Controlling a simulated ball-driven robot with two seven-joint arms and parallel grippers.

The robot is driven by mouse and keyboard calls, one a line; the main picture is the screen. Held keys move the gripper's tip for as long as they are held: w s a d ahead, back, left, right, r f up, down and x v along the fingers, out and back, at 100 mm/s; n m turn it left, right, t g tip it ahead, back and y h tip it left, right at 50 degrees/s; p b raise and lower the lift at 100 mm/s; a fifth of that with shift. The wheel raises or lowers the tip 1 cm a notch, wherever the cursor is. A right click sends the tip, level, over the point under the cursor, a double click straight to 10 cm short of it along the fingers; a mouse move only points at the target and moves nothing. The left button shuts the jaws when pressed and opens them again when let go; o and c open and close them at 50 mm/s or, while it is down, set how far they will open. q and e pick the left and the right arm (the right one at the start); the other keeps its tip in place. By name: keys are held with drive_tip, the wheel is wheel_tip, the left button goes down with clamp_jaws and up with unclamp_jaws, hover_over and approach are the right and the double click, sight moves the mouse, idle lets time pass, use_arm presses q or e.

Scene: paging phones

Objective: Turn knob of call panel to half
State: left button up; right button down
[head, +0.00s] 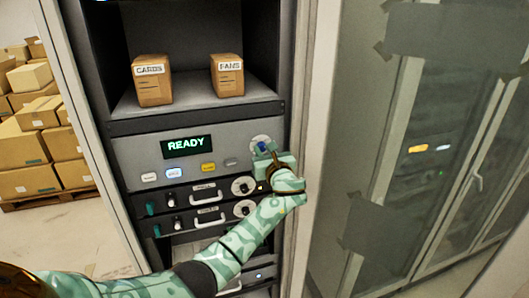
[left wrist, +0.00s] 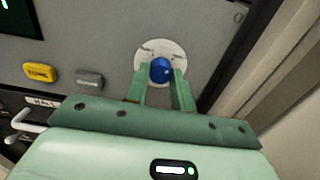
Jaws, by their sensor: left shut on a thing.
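The call panel (head: 125,151) is a grey rack unit with a dark display reading READY in green. Its blue knob (left wrist: 161,70) sits on a round white dial (left wrist: 150,45) at the panel's right end. The knob also shows in the head view (head: 263,148), partly covered by my gripper. My left gripper (left wrist: 161,75) has its two green fingers on either side of the knob, shut on it. The dial's marks are too small to read. My right gripper is in neither view.
Buttons, including a yellow one (head: 208,167), lie left of the knob. Below are two drawer units with handles (head: 208,212). Boxes labelled CARDS (head: 152,82) and FANS (head: 227,76) stand on the shelf above. A glass-doored cabinet (head: 400,130) stands right.

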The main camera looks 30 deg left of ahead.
use_arm(q)
drive_tip(key=shift+f, duration=0.35)
drive_tip(key=o, duration=1)
drive_tip(key=shift+r, duration=0.2)
drive_tip(key=b+v, duration=0.4)
drive_tip(key=v, duration=1.2)
drive_tip(key=shift+s, duration=0.2)
drive_tip(key=shift+d, duration=0.15)
